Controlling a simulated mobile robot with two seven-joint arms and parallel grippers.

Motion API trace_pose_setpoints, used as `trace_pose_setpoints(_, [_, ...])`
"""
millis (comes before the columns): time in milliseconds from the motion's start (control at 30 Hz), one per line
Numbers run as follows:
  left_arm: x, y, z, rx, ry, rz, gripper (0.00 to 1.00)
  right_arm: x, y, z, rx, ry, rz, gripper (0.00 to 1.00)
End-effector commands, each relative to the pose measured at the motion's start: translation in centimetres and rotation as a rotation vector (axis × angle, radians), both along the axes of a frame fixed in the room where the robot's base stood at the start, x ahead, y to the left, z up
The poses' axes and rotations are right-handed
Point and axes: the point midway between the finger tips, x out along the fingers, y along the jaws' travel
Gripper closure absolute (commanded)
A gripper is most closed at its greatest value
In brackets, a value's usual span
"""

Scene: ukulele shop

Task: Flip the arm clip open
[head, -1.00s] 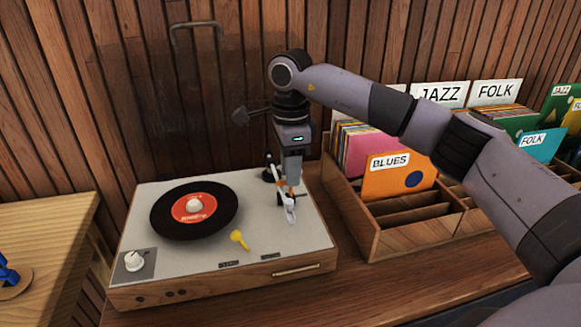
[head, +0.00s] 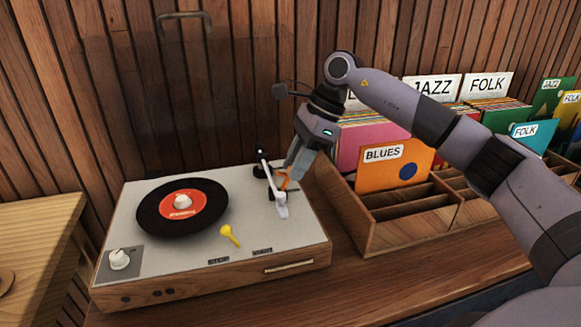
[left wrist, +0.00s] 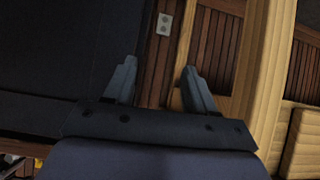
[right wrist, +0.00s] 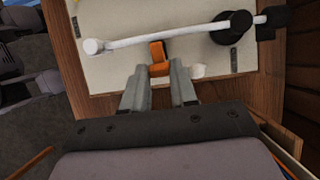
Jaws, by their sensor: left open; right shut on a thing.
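The record player (head: 300,240) stands on the wooden counter. Its white tonearm (head: 270,177) lies to the right of the black record (head: 152,215). The small orange arm clip (head: 283,180) is beside the tonearm; in the right wrist view the clip (right wrist: 157,56) shows at my fingertips, close to the tube. My right gripper (head: 290,174) is shut on the clip, leaning with its wrist up and to the right. The fingers partly hide the clip. My left gripper (left wrist: 158,70) is open and empty, away from the player and outside the head view.
A yellow piece (head: 229,235) lies on the player's deck. A wooden record crate (head: 405,235) with an orange BLUES divider (head: 388,180) stands close on the right. A clear raised lid with a handle (head: 184,17) is behind. The deck's front is mostly clear.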

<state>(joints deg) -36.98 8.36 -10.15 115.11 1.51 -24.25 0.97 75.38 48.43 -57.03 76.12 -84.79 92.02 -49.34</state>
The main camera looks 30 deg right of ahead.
Motion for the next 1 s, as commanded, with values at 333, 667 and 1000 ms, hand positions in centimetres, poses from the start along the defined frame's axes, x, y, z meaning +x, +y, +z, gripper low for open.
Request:
trace_pose_setpoints(333, [0.3,-0.16,-0.93,-0.006,0.001,-0.003,0.45,-0.16,-0.8,-0.5,0.142,-0.04,0.0,1.0])
trace_pose_setpoints(667, [0.51,-0.2,-0.63,-0.007,-0.007,-0.004,0.45,-0.21,-0.87,-0.45,0.164,-0.044,0.0,1.0])
trace_pose_setpoints(1000, [0.45,-0.19,-0.8,-0.007,-0.003,-0.004,0.45,-0.21,-0.87,-0.46,0.162,-0.043,0.0,0.47])
